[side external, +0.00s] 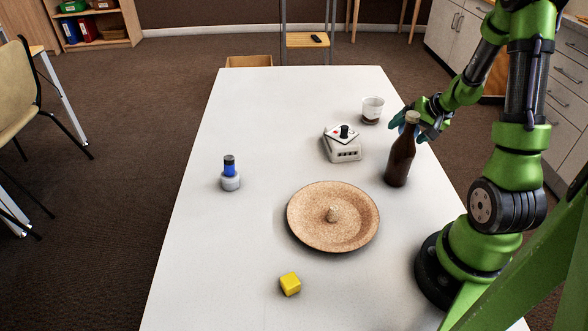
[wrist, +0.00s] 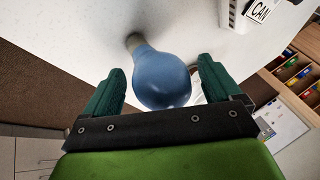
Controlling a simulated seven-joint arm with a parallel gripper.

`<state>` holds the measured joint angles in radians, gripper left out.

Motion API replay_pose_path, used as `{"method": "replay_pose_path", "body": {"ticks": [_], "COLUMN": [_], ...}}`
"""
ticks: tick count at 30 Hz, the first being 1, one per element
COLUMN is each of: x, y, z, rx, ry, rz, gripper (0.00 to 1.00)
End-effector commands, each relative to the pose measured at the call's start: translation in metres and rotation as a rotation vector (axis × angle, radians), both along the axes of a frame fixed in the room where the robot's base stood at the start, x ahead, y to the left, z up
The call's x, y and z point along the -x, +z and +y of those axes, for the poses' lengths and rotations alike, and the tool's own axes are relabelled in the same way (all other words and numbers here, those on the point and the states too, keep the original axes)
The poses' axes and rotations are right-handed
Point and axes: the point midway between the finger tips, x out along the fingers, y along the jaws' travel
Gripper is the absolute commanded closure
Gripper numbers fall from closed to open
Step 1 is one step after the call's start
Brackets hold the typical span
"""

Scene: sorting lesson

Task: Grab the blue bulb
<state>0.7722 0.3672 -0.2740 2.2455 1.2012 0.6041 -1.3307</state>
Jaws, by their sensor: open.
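The blue bulb (wrist: 160,78) shows in the wrist view, round and blue with a narrow grey neck that points away toward the white table. It lies between the two teal fingers of my gripper (wrist: 160,72), with a gap visible at the left finger; whether the right finger touches it I cannot tell. The fingers are apart and open. In the side external view my gripper (side external: 402,124) is low over the table's right edge, partly behind the brown bottle. I cannot make out the bulb there; the bottle and gripper hide that spot.
A brown bottle (side external: 400,155) stands close in front of my gripper. A white cup (side external: 372,108) and a joystick box (side external: 343,148) are to its left. The table's far left is clear.

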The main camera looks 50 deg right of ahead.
Motion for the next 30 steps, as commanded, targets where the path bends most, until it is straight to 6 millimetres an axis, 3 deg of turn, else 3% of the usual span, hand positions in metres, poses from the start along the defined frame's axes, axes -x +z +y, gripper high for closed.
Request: {"method": "replay_pose_path", "body": {"ticks": [6, 16, 25, 30], "x": [-0.001, 0.000, -0.001, -0.002], "y": [-0.001, -0.001, 0.003, 0.023], "z": [0.000, 0.000, 0.000, -0.001], "rx": [0.000, 0.000, 0.001, 0.006], "ry": [-0.001, -0.001, 0.001, 0.003], "rz": [-0.001, -0.001, -0.001, -0.004], "gripper": [0.09, 0.55, 0.56, 0.56]}}
